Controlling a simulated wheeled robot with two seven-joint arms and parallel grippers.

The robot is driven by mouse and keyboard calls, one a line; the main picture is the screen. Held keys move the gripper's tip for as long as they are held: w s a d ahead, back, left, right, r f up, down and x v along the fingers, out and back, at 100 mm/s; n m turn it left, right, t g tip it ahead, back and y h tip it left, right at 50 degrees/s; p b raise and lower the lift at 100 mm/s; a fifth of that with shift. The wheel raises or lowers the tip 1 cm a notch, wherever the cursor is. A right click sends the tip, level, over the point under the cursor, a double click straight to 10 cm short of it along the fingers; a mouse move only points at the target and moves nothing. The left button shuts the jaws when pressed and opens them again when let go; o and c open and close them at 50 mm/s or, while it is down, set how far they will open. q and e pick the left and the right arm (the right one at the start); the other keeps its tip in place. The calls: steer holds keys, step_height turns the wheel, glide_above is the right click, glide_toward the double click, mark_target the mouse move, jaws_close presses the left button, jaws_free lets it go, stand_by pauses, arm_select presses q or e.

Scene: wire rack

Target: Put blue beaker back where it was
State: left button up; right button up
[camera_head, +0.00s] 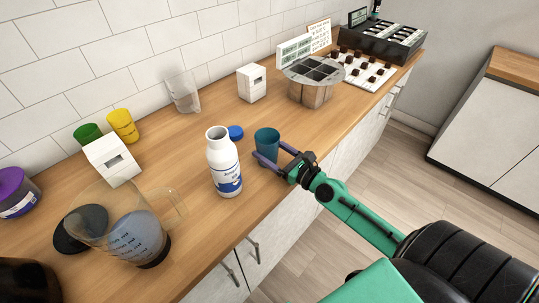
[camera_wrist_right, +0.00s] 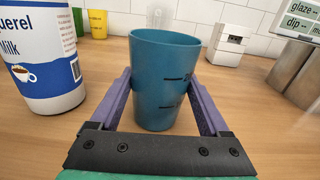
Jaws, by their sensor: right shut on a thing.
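The blue beaker (camera_head: 267,142) stands upright at the front part of the wooden counter, just right of a white milk bottle. In the right wrist view the beaker (camera_wrist_right: 163,80) fills the middle, with dark level marks on its side. My right gripper (camera_head: 268,158) reaches in from the right, its purple fingers on both sides of the beaker and shut on it. The fingers also show in the wrist view (camera_wrist_right: 165,95). I cannot tell whether the beaker's base touches the counter. My left gripper is not in view.
The milk bottle (camera_head: 223,165) stands close left of the beaker, with a blue cap (camera_head: 235,132) behind it. A clear pitcher (camera_head: 135,235), green (camera_head: 87,132) and yellow (camera_head: 123,125) cups, a clear beaker (camera_head: 184,92) and white box (camera_head: 252,83) stand around. The counter's middle is clear.

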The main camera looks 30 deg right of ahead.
steer(key=shift+w+r, duration=0.1)
steer(key=shift+a+f, duration=0.1)
steer(key=shift+f, duration=0.1)
steer(key=o, duration=1.3)
steer(key=shift+r, duration=0.1)
